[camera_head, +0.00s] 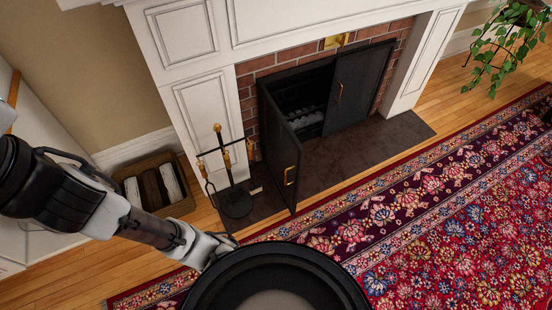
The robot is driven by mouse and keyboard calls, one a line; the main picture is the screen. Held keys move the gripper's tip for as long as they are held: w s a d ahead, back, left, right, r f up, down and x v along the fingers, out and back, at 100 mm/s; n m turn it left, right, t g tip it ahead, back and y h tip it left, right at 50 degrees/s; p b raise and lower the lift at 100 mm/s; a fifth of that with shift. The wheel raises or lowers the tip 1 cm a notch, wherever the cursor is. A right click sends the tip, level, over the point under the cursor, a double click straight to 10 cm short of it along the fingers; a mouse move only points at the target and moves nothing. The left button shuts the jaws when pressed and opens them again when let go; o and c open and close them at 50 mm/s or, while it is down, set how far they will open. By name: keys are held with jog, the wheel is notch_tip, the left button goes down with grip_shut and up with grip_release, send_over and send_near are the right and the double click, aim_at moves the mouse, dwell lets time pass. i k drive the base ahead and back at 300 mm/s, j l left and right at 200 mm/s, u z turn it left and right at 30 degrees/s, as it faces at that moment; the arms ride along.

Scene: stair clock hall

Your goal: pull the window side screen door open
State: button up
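The fireplace screen has two black doors with brass handles. The left door (280,145) stands swung out from the opening, its handle (289,176) near its free edge. The right door (362,88) looks shut or nearly so across its half, its handle (339,93) near the middle of the opening. No window shows, so I cannot tell which door is on the window side. My gripper (222,240) is at the end of my arm, low and left of the left door, apparently apart from it. Its fingers are too small and partly hidden to read.
A fire tool stand (235,200) stands just left of the left door. A log box (155,187) sits by the wall. The dark hearth slab (345,160) is clear in front of the right door. A patterned rug (440,215) covers the floor; a plant (505,45) hangs upper right.

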aim_at(359, 76)
jog(key=k+j+z, duration=0.1)
jog(key=i+l, duration=0.2)
jog(key=l, duration=0.15)
jog(key=i+l+u, duration=0.1)
jog(key=l, duration=0.3)
jog(key=i+l, duration=0.45)
jog(key=l, duration=0.3)
jog(key=i+l+u, duration=0.1)
jog(key=l, duration=0.3)
jog(key=i+l, duration=0.1)
jog(key=i, duration=0.5)
jog(key=i+l, duration=0.15)
jog(key=i, duration=0.45)
